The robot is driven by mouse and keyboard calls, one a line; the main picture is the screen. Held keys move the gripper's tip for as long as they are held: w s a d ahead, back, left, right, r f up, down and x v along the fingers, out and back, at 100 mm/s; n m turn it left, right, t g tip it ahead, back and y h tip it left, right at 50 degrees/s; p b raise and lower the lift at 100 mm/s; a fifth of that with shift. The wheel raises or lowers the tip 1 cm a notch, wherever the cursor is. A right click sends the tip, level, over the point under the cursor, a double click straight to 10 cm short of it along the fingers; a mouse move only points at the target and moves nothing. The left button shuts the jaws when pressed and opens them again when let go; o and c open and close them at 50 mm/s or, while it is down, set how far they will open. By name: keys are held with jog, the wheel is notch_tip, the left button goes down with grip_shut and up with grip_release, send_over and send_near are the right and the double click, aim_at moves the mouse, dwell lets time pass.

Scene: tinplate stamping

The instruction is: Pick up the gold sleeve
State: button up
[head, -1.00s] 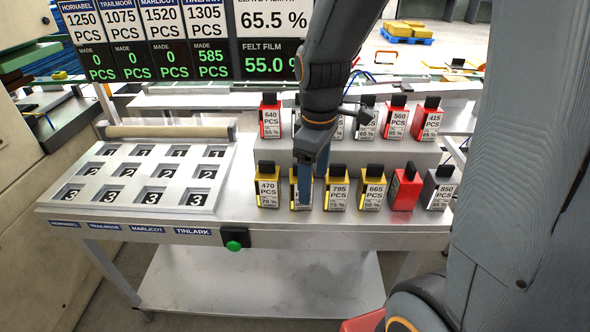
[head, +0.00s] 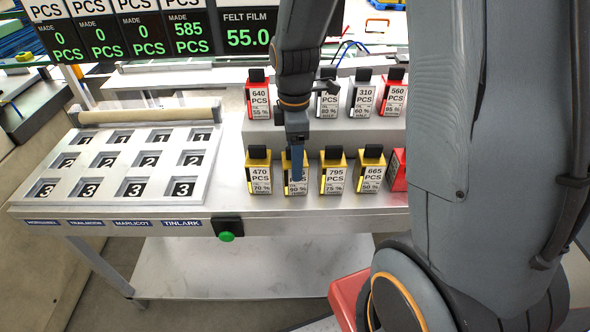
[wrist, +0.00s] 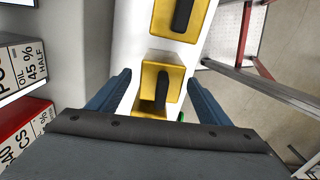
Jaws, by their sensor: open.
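Several gold sleeves with white labels and black tops stand in the front row on the bench in the head view: one marked 470 PCS (head: 259,175), one marked 90 % (head: 292,189), one marked 795 PCS (head: 334,176) and one marked 665 PCS (head: 371,175). My gripper (head: 297,176) points down at the 90 % sleeve, and a blue finger covers part of its label. In the wrist view the open blue fingers (wrist: 158,82) lie on either side of a gold sleeve (wrist: 171,76), with its black top between them. Contact cannot be told.
A raised back step holds red sleeves (head: 258,98) and silver ones (head: 362,97). A red sleeve (head: 397,172) stands right of the gold row, partly hidden by my arm. A numbered tray (head: 100,190) with a roller (head: 148,116) lies left. A green button (head: 227,236) is on the front edge.

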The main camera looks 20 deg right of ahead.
jog(key=shift+s+f, duration=0.1)
jog(key=shift+f, duration=1.3)
jog(key=c, duration=1.6)
jog(key=shift+c, duration=0.9)
jog(key=shift+r, duration=0.2)
